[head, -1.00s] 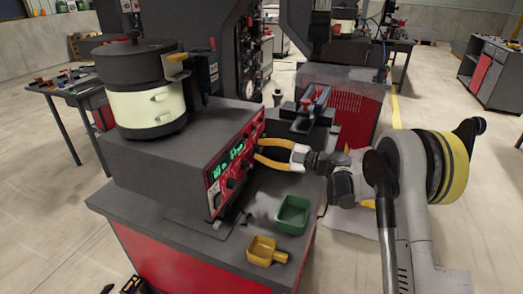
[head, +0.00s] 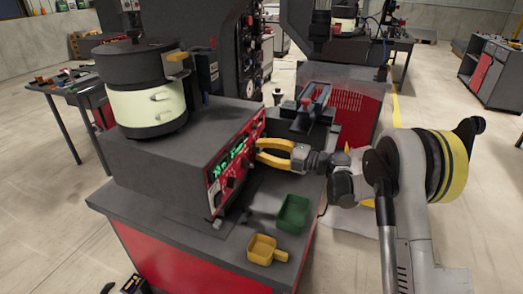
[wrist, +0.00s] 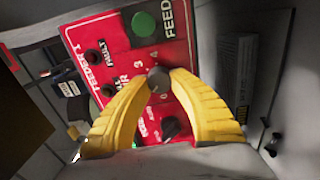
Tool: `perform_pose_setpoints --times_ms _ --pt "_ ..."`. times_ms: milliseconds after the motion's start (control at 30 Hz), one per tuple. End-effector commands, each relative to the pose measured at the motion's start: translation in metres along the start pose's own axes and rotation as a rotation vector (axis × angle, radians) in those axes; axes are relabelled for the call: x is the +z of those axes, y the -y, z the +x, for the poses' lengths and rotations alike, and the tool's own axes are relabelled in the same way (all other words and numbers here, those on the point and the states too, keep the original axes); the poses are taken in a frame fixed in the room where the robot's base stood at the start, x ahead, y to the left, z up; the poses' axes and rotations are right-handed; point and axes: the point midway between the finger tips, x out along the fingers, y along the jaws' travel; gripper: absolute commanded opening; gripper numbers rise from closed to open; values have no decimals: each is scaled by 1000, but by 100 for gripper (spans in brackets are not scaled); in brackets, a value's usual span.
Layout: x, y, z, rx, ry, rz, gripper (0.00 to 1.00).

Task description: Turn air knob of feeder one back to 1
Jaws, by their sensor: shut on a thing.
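The feeder one control box (head: 165,160) has a red front panel (head: 232,165) with green lit digits. In the wrist view the red panel (wrist: 105,45) is marked FEEDER 1 and appears tilted. My gripper (head: 257,150) has yellow fingers and reaches the panel from the right. In the wrist view its fingertips (wrist: 158,80) are closed around a dark round knob (wrist: 158,78), beside printed numbers 3 and 4. The fingers hide part of the knob's scale and label, so its setting cannot be read. A second dark knob (wrist: 170,127) sits below, between the fingers.
A green bin (head: 293,213) and a yellow scoop-like tray (head: 264,250) stand on the bench below my gripper. The bowl feeder (head: 145,95) stands on the box. A dark fixture with a red knob (head: 307,103) is behind my gripper. A green button (wrist: 143,23) is on the panel.

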Motion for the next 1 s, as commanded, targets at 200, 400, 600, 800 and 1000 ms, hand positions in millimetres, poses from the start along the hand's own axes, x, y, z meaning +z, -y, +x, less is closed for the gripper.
perform_pose_setpoints --times_ms 200,400,600,800,1000 --pt "0 -1 0 2 1 -18 0" --pt "0 -1 0 2 1 -18 0" --pt "0 -1 0 2 1 -18 50" --pt "0 0 0 1 1 -18 50" --pt "1 0 -8 1 2 -18 50"
